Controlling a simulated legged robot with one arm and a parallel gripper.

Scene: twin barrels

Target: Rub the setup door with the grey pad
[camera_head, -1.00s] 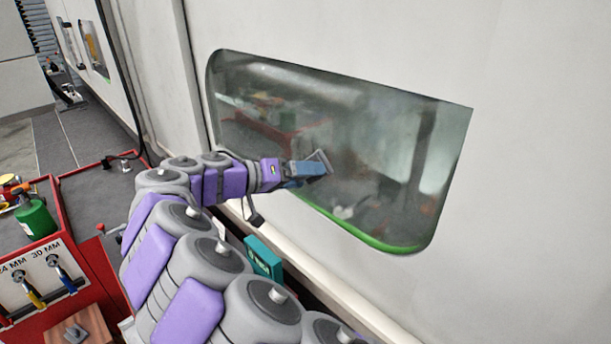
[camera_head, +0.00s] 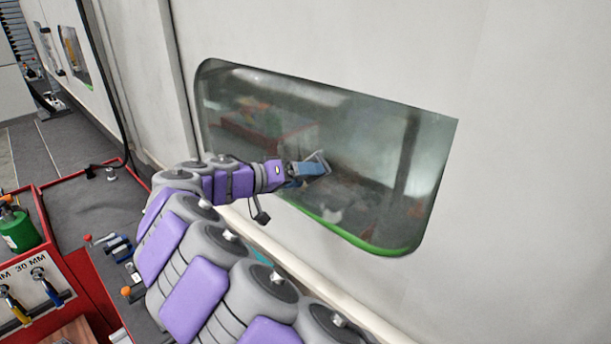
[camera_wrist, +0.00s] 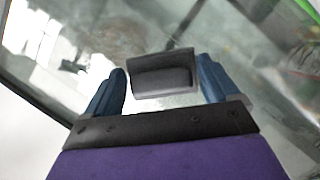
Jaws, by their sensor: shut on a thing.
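The setup door (camera_head: 520,150) is a large white panel with a dark, rounded glass window (camera_head: 370,125) edged in green along the bottom. Hazy, pale smears show on the glass. My gripper (camera_head: 308,170) is at the lower middle of the window, its blue fingers towards the glass. In the wrist view my gripper (camera_wrist: 160,88) has a blue finger on each side of the grey pad (camera_wrist: 163,76) and is shut on it. The pad's far face is hidden, so I cannot tell whether it touches the glass.
A red bench (camera_head: 75,262) with hand tools and a green canister (camera_head: 20,230) stands at the left. A black cable (camera_head: 108,80) hangs down the wall. Grey floor (camera_head: 60,145) lies behind the bench. The door right of the window is bare.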

